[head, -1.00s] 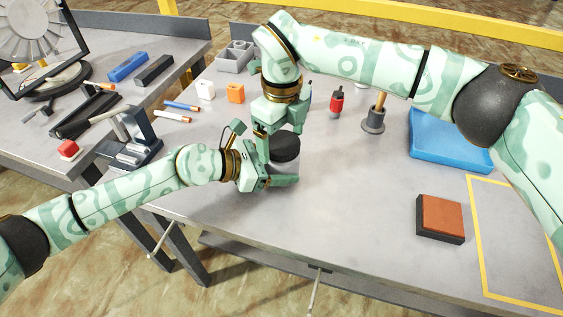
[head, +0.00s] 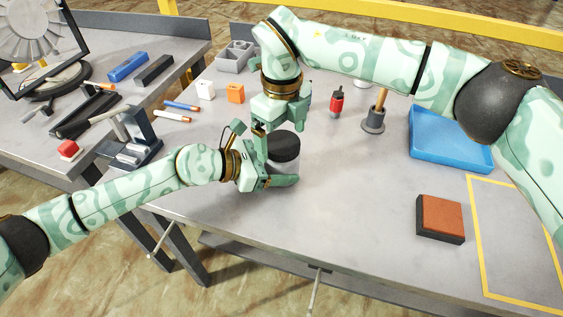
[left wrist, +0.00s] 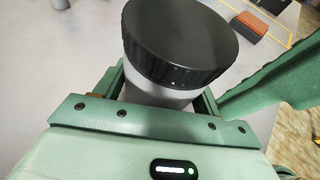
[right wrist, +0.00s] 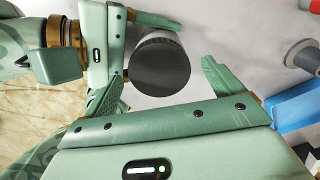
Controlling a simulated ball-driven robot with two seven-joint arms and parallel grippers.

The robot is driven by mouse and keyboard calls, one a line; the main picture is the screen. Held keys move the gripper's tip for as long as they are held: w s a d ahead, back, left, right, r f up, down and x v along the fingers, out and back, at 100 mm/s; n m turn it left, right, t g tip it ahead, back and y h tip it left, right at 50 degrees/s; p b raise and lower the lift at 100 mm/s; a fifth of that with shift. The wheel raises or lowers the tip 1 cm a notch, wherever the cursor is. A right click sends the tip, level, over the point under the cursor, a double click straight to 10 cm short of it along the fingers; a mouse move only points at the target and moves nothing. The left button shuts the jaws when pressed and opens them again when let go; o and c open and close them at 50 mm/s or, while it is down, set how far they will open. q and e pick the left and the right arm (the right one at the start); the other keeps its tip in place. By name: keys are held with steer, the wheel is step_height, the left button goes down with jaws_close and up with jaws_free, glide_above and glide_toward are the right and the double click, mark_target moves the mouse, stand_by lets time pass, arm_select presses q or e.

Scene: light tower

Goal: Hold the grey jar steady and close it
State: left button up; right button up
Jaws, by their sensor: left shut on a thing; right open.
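The grey jar (head: 283,167) stands upright on the table with a black lid (head: 285,147) on top. The lid looks level in the left wrist view (left wrist: 178,40); whether it is fully tightened I cannot tell. My left gripper (head: 272,182) is shut on the jar's body below the lid. My right gripper (head: 275,122) is just above and behind the lid, apart from it. In the right wrist view my right gripper (right wrist: 160,85) is open, with the round lid (right wrist: 160,67) showing between and beyond its fingers.
A red screwdriver-like tool (head: 337,102), a grey holder (head: 374,120) and a blue tray (head: 450,140) stand to the right. A brown-topped block (head: 440,218) lies at front right. The table's front middle is clear.

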arm_select(q)
steer(key=o, duration=1.9)
steer(key=shift+o, duration=0.2)
arm_select(e)
step_height(320, 180, up, 11)
steer(key=shift+r, duration=0.15)
arm_select(q)
steer(key=shift+a, duration=0.1)
steer(key=shift+s+a+r, duration=0.15)
steer(key=shift+a+r, duration=0.05)
steer(key=shift+a, duration=0.1)
steer(key=p+v, duration=0.1)
steer(key=v, duration=1.4)
steer(key=shift+a, duration=0.2)
arm_select(e)
step_height(320, 180, up, 2)
steer(key=shift+s, duration=0.15)
arm_select(q)
steer(key=shift+s+f, duration=0.1)
